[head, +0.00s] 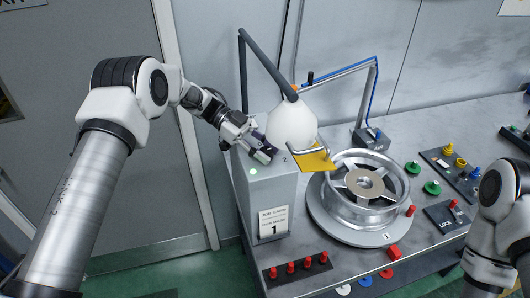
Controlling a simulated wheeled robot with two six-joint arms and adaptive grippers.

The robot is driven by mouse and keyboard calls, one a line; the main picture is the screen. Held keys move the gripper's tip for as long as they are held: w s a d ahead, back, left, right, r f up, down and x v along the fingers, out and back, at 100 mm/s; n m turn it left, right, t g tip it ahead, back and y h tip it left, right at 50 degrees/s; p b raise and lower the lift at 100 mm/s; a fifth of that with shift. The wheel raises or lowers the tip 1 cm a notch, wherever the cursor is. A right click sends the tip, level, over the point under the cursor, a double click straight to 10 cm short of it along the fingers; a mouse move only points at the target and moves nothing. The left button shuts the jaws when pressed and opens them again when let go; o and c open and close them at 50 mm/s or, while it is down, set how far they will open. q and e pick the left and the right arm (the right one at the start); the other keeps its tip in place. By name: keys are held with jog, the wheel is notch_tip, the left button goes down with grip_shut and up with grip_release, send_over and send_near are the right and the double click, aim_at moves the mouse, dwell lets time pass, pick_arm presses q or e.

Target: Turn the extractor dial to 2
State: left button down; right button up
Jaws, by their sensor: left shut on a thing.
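The extractor dial is on top of the grey box (268,192), mostly hidden under my left gripper (263,153). The gripper's fingers are down at the box top and shut on the dial. A mark "2" shows on the box top just right of the fingers, and a small green light shows left of them. I cannot make out the dial's pointer or its present setting. The white extractor hood (292,125) hangs from a dark arm behind the box. Part of my right arm shows at the right edge; its gripper is out of view.
A silver wheel (366,182) sits on a round turntable right of the box. A yellow plate (315,160) lies between them. Red pegs stand in a dark strip (298,268) in front. A lamp-like arm with a blue cable (371,92) stands behind. Coloured knobs are at right.

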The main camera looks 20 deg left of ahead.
dwell(0.4)
pick_arm(q)
jog(key=c, duration=0.7)
grip_release()
jog(key=shift+d, duration=0.1)
jog(key=shift+c, duration=0.2)
jog(key=shift+d, duration=0.1)
jog(key=v, duration=1.2)
jog(key=shift+d, duration=0.1)
